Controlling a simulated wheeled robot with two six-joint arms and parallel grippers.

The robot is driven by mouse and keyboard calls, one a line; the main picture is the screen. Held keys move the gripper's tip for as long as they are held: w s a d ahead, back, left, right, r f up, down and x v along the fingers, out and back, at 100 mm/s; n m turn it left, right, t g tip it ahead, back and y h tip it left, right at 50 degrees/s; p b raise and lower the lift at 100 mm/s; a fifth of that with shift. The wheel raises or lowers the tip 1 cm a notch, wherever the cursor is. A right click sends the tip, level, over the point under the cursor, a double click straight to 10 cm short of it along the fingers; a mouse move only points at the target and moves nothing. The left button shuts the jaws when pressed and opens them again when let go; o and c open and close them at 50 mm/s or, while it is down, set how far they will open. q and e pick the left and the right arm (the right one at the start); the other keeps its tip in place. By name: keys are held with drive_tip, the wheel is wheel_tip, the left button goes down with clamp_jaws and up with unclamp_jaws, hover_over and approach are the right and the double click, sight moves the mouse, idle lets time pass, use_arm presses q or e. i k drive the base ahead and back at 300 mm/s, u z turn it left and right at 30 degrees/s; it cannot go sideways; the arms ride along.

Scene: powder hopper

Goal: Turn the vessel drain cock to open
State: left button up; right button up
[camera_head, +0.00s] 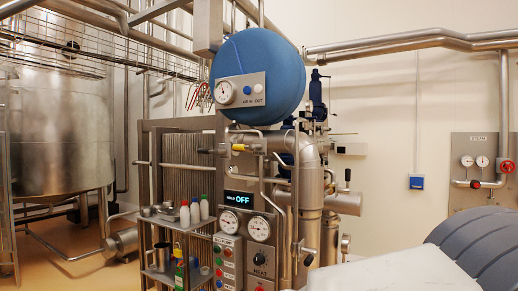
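A round blue vessel (275,75) is mounted high on the steel rig, with a small gauge panel (240,91) on its front. Under it, a thin pipe carries a small fitting with a yellow part (239,147) and a dark end pointing left (205,151). This may be the drain cock, but it is too small to tell for sure or to read its position.
Below are a display reading OFF (246,199), two dials, a button panel (227,262) and a shelf (168,222) with white bottles. A large steel tank (60,130) stands left. A steam panel (482,168) with red valve wheels is on the right wall.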

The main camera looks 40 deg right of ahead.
sight(254, 147)
drive_tip(key=z, duration=0.6)
drive_tip(key=i, duration=0.6)
drive_tip(key=z, duration=0.4)
